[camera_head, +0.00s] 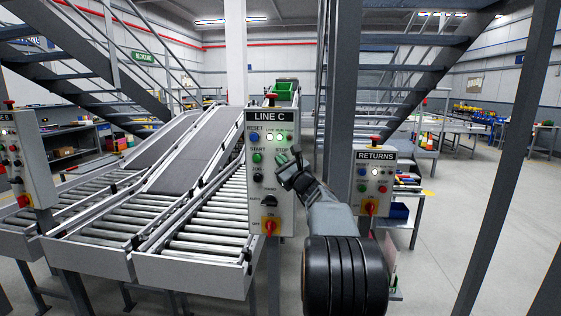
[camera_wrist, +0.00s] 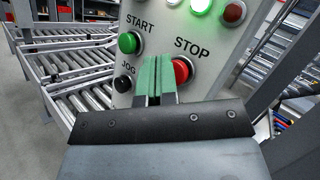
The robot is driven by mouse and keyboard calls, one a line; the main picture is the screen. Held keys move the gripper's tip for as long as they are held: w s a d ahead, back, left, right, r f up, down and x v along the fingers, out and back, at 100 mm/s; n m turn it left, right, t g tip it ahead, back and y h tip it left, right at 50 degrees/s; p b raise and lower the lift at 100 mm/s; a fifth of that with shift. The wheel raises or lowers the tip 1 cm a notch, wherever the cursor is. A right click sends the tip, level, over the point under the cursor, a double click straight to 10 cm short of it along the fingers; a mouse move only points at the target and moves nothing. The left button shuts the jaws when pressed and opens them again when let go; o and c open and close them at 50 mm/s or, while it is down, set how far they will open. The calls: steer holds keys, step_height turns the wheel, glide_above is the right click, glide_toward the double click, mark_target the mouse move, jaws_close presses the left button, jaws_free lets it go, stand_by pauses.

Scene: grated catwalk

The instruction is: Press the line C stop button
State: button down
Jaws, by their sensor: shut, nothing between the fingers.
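The line C control panel (camera_head: 284,226) stands in the middle of the head view, a light grey box labelled LINE C. Its red stop button (camera_wrist: 182,71) shows in the wrist view under the word STOP, partly covered by my right finger. In the head view my gripper hides the button. My gripper (camera_head: 287,160) is in front of the panel at the STOP label. In the wrist view its two green-tipped fingers (camera_wrist: 157,76) are together and empty, just left of the button's centre. I cannot tell whether they touch it.
The green start button (camera_wrist: 129,43) and black jog knob (camera_wrist: 123,84) are left of the fingers. A rotary switch (camera_head: 270,224) is lower on the panel. Roller conveyors (camera_head: 205,225) fill the left.

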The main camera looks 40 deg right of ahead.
steer(key=shift+w+d, duration=0.45)
steer(key=shift+d, duration=0.05)
stand_by(0.7)
steer(key=shift+s+a, duration=0.1)
steer(key=shift+s+a+b, duration=0.75)
steer(key=shift+b, duration=0.1)
steer(key=shift+a+f, duration=0.1)
steer(key=shift+s+a+b, duration=1.65)
steer(key=shift+s+b, duration=0.15)
steer(key=shift+b, duration=0.05)
